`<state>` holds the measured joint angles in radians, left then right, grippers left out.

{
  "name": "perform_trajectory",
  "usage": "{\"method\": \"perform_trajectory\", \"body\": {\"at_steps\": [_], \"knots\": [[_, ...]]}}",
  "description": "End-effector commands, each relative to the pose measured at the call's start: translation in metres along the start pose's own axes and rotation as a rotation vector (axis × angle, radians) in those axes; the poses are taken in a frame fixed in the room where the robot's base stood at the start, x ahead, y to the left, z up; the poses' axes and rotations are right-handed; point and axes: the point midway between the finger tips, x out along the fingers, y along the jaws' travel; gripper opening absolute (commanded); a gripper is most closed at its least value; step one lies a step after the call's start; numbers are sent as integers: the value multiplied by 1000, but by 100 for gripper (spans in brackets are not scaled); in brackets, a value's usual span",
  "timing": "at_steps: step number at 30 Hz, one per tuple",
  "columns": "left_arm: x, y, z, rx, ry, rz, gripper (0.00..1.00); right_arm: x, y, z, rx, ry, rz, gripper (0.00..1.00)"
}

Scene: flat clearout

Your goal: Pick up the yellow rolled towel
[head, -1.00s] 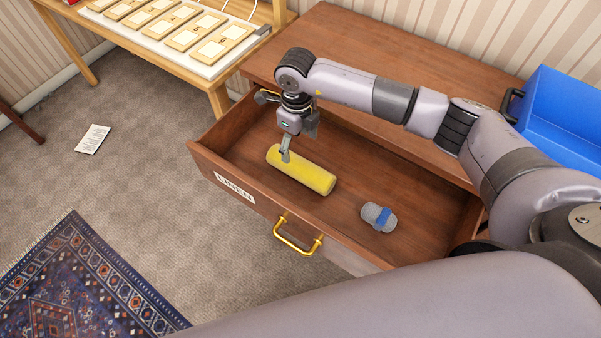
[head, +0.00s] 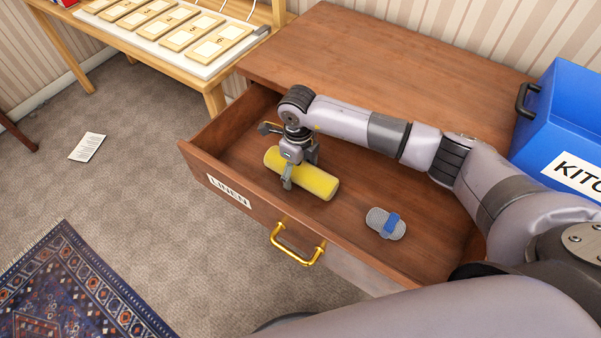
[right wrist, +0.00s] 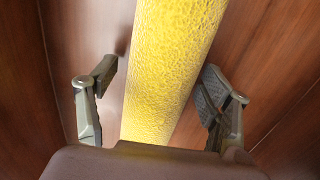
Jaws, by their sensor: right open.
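The yellow rolled towel (head: 318,181) lies in the open drawer labelled LINEN (head: 229,191), near its left end. My right gripper (head: 298,172) is over the towel's left part, pointing down, with one finger on the near side. In the right wrist view the towel (right wrist: 168,70) runs between the two open fingers of the right gripper (right wrist: 160,85). A gap shows between each finger and the towel. Part of the towel is hidden behind the gripper in the head view. My left gripper is not in view.
A grey rolled cloth with a blue band (head: 386,223) lies in the drawer to the right. The drawer has a brass handle (head: 298,244). A wooden table with numbered plates (head: 190,35) stands at the back left.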

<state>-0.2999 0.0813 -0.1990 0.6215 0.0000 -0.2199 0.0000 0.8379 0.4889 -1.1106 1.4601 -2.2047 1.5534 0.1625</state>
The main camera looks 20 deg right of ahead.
Motion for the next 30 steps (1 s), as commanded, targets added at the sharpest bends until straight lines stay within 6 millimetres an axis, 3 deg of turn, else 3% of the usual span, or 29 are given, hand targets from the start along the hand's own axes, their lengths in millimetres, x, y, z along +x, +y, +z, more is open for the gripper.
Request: {"method": "perform_trajectory", "body": {"at_steps": [26, 30], "knots": [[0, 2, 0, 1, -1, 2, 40, -1, 0, 0, 0, 0, 0, 17], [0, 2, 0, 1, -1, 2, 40, -1, 0, 0, 0, -1, 0, 16]]}}
